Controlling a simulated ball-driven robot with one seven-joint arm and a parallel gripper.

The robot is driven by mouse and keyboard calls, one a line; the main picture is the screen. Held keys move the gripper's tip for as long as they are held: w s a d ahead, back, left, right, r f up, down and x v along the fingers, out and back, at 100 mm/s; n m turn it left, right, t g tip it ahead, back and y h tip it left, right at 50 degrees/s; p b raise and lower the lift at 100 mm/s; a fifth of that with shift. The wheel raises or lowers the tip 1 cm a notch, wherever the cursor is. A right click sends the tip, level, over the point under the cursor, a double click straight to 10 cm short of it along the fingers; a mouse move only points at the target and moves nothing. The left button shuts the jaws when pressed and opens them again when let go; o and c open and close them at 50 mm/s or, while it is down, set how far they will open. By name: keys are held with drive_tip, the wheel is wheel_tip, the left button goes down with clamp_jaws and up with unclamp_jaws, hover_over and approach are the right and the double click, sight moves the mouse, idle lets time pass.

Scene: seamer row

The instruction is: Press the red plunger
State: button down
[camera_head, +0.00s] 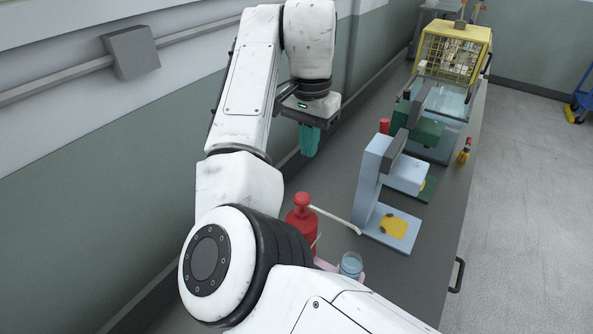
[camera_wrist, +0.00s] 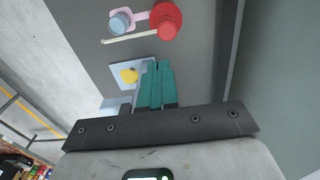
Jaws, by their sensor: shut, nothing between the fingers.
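The red plunger (camera_head: 303,201) is the round head on top of a red bottle (camera_head: 301,222), with a long pale spout pointing right. The bottle's lower part is hidden behind my arm. In the wrist view the red plunger (camera_wrist: 165,17) shows from above near the top edge, beyond the fingertips. My gripper (camera_head: 310,153) has teal fingers that are shut and empty. It points down above the bench's wall side, farther along the bench than the bottle and apart from it. The fingers also show in the wrist view (camera_wrist: 158,66).
A light blue press-like machine (camera_head: 370,180) with a yellow patch on its base stands right of the bottle. A clear bluish jar (camera_head: 351,264) sits in a pink holder beside the bottle. Green machines and a yellow cage (camera_head: 455,50) stand farther back. The wall runs along the left.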

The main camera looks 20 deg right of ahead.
drive_tip(key=shift+w+a+r, duration=0.5)
drive_tip(key=shift+r, duration=0.1)
hover_over(302, 198)
wheel_tip(302, 198, down, 12)
drive_tip(key=shift+w+d+r+b, duration=0.1)
drive_tip(key=shift+b, duration=0.35)
drive_tip(key=shift+f+p, duration=0.3)
drive_tip(key=shift+f, duration=0.85)
drive_tip(key=shift+f, duration=0.1)
drive_tip(key=shift+f, duration=1.2)
